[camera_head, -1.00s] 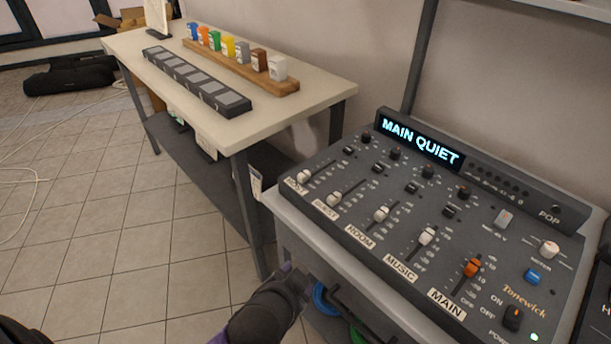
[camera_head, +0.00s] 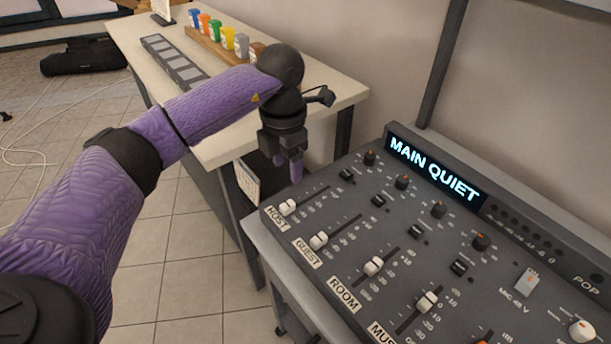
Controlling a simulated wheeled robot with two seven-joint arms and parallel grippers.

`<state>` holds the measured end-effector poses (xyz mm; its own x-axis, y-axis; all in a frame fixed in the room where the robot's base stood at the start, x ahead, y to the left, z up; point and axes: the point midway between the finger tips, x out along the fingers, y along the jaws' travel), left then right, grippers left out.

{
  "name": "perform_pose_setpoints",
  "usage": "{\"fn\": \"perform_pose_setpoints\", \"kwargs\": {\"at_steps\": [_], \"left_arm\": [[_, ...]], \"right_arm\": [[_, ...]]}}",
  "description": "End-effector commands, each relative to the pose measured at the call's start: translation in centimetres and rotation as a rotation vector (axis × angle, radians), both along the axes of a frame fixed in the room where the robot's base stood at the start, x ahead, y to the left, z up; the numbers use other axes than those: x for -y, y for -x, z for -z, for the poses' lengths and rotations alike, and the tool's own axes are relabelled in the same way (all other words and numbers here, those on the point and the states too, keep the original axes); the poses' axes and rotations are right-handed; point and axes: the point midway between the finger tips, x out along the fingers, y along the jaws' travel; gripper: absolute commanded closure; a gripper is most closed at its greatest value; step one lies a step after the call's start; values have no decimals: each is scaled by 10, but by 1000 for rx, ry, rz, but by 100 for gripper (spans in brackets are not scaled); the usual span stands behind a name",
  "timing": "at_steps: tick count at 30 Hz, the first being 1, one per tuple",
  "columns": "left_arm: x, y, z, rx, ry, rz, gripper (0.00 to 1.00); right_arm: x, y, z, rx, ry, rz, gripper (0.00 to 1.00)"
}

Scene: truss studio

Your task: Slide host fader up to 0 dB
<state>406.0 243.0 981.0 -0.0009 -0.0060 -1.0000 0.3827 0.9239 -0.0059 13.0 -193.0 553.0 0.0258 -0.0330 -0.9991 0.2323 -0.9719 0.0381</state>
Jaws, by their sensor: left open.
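The white host fader cap (camera_head: 288,207) sits at the lower left end of its slot on the dark mixer (camera_head: 330,240), beside the HOST label (camera_head: 276,218). My left gripper (camera_head: 288,170) hangs pointing down above the mixer's far left corner, higher up the picture than the host fader cap and apart from it. Its fingers are small and partly overlap; it holds nothing that I can see. The display (camera_head: 433,170) reads MAIN QUIET. My right gripper is not in view.
The guest fader (camera_head: 319,240), room fader (camera_head: 374,266) and music fader (camera_head: 427,302) stand in neighbouring slots. A pale table (camera_head: 340,90) behind my left arm bears a rack of coloured containers (camera_head: 228,38) and a dark strip of grey pads (camera_head: 175,60).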

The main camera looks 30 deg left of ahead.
Motion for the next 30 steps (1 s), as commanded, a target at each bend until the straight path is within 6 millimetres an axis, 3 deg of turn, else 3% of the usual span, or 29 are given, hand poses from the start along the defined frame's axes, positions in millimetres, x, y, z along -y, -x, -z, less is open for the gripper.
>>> {"fn": "perform_pose_setpoints", "kwargs": {"at_steps": [9,12,16,23,30], "left_arm": [[-2,2,71,-10,-10,-2,38],[-2,2,87,-9,-8,-2,38],[-1,1,97,-5,-8,-2,38],[-1,1,97,-3,-7,-1,38],[-1,1,97,-3,-6,-1,85]], "right_arm": [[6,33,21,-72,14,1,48],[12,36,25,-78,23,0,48],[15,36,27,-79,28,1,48],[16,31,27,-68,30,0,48],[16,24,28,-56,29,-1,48]]}}
